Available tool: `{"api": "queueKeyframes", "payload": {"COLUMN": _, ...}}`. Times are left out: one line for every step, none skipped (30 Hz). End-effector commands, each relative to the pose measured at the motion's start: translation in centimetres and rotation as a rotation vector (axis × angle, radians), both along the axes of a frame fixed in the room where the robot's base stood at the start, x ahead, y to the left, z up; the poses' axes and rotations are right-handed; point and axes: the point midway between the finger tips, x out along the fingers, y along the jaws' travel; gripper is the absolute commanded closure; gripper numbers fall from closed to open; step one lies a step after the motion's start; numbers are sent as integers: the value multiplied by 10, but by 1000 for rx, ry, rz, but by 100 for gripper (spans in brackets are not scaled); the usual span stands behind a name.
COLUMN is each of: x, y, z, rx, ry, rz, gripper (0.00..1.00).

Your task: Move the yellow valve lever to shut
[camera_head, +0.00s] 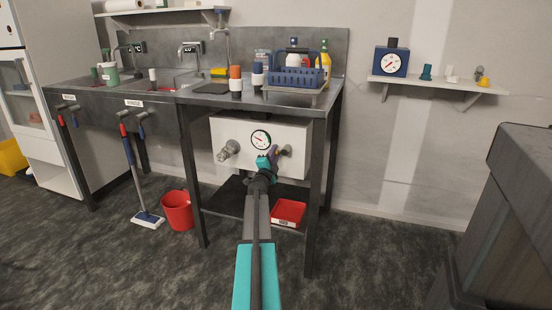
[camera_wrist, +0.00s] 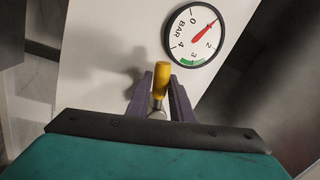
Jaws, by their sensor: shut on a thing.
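The yellow valve lever (camera_wrist: 161,79) shows in the wrist view, its rounded end standing up between the two dark purple fingers of my gripper (camera_wrist: 160,97). The fingers are shut on it, one on each side. A bit of metal shows below the yellow grip, but the valve body is mostly hidden. In the head view my gripper (camera_head: 275,150) is at the front of the white panel (camera_head: 240,131), right of the pressure gauge, and the lever cannot be made out there. The round gauge (camera_wrist: 195,36) has a red needle pointing between 0 and 2.
The panel sits under a steel bench, between its dark legs (camera_head: 322,185). A metal fitting (camera_head: 228,151) sticks out at its left. A red tray (camera_head: 288,212) lies on the low shelf and a red bucket (camera_head: 177,210) stands on the floor. A grey cabinet (camera_head: 500,230) is at right.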

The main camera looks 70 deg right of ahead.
Motion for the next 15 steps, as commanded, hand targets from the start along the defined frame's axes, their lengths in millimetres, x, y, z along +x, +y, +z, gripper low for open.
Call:
{"api": "queueKeyframes", "payload": {"x": 1, "y": 0, "z": 2, "rx": 2, "ry": -44, "rz": 0, "gripper": 100}}
{"api": "queueKeyframes", "payload": {"x": 1, "y": 0, "z": 3, "rx": 3, "ry": -68, "rz": 0, "gripper": 100}}
{"api": "queueKeyframes", "payload": {"x": 1, "y": 0, "z": 5, "rx": 5, "ry": -100, "rz": -1, "gripper": 100}}
{"api": "queueKeyframes", "payload": {"x": 1, "y": 0, "z": 6, "rx": 6, "ry": -121, "rz": -1, "gripper": 100}}
{"api": "queueKeyframes", "payload": {"x": 1, "y": 0, "z": 7, "rx": 7, "ry": -142, "rz": -1, "gripper": 100}}
{"api": "queueKeyframes", "payload": {"x": 1, "y": 0, "z": 9, "rx": 9, "ry": -168, "rz": -1, "gripper": 100}}
{"api": "queueKeyframes", "payload": {"x": 1, "y": 0, "z": 9, "rx": 10, "ry": -187, "rz": -1, "gripper": 100}}
{"api": "queueKeyframes", "payload": {"x": 1, "y": 0, "z": 10, "rx": 11, "ry": -202, "rz": -2, "gripper": 100}}
{"api": "queueKeyframes", "payload": {"x": 1, "y": 0, "z": 11, "rx": 11, "ry": -222, "rz": -1, "gripper": 100}}
{"api": "queueKeyframes", "payload": {"x": 1, "y": 0, "z": 12, "rx": 13, "ry": -237, "rz": -2, "gripper": 100}}
{"api": "queueKeyframes", "payload": {"x": 1, "y": 0, "z": 13, "rx": 13, "ry": -248, "rz": -2, "gripper": 100}}
{"api": "queueKeyframes", "payload": {"x": 1, "y": 0, "z": 13, "rx": 14, "ry": -261, "rz": -2, "gripper": 100}}
{"api": "queueKeyframes", "payload": {"x": 1, "y": 0, "z": 14, "rx": 14, "ry": -270, "rz": -2, "gripper": 100}}
{"api": "queueKeyframes", "payload": {"x": 1, "y": 0, "z": 14, "rx": 14, "ry": -279, "rz": -2, "gripper": 100}}
{"api": "queueKeyframes", "payload": {"x": 1, "y": 0, "z": 14, "rx": 16, "ry": -286, "rz": -2, "gripper": 100}}
